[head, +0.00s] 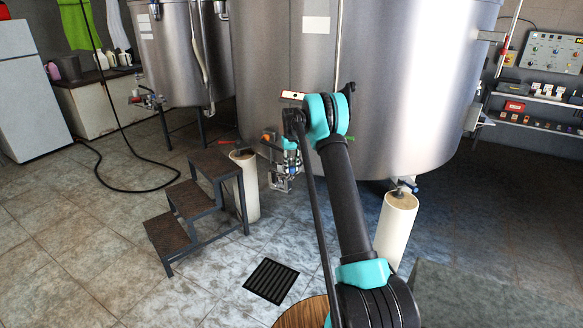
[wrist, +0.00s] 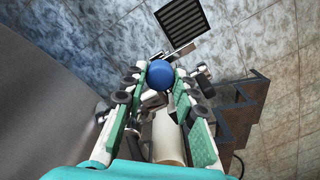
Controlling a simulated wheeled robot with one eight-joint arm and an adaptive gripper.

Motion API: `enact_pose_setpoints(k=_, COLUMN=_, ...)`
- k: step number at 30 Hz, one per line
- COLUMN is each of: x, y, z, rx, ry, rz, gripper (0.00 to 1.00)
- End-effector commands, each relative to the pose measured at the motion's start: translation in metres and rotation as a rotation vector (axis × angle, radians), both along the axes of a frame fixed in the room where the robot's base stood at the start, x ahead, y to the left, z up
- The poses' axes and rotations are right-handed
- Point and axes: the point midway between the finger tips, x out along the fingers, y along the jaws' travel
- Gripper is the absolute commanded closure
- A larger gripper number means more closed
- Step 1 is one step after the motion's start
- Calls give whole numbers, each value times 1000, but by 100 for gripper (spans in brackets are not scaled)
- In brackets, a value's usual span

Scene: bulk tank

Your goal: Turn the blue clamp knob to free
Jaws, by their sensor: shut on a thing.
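The round blue clamp knob (wrist: 160,74) shows in the wrist view, between the tips of my gripper (wrist: 161,80). The green-padded fingers stand on either side of it and are shut on it. Metal fittings behind the knob are partly hidden by the fingers. In the head view, a cluster of metal fittings (head: 282,178) is low at the front of the large steel tank (head: 400,90). My arm covers part of that area. I cannot make out the knob or its turn position there.
Brown steps (head: 190,205) stand left of the fittings, and a pale cylinder (head: 245,187) stands beside them. Another pale cylinder (head: 395,228) is under the tank at right. A dark floor grate (head: 271,280) lies in front. The tiled floor at left is mostly clear.

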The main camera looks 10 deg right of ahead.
Motion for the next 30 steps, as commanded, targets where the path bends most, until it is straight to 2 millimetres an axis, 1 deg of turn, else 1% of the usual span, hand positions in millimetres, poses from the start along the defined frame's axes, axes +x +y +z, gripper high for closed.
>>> enact_pose_setpoints(k=10, x=0, y=0, z=0, rx=0, ry=-1, rz=2, gripper=100)
enact_pose_setpoints(k=11, x=0, y=0, z=0, rx=0, ry=-1, rz=2, gripper=69)
enact_pose_setpoints(k=15, x=0, y=0, z=0, rx=0, ry=-1, rz=1, gripper=51)
enact_pose_setpoints(k=25, x=0, y=0, z=2, rx=0, ry=0, rz=1, gripper=51)
enact_pose_setpoints(k=28, x=0, y=0, z=9, rx=0, ry=0, rz=1, gripper=51)
enact_pose_setpoints(k=30, x=0, y=0, z=19, rx=0, ry=0, rz=1, gripper=51)
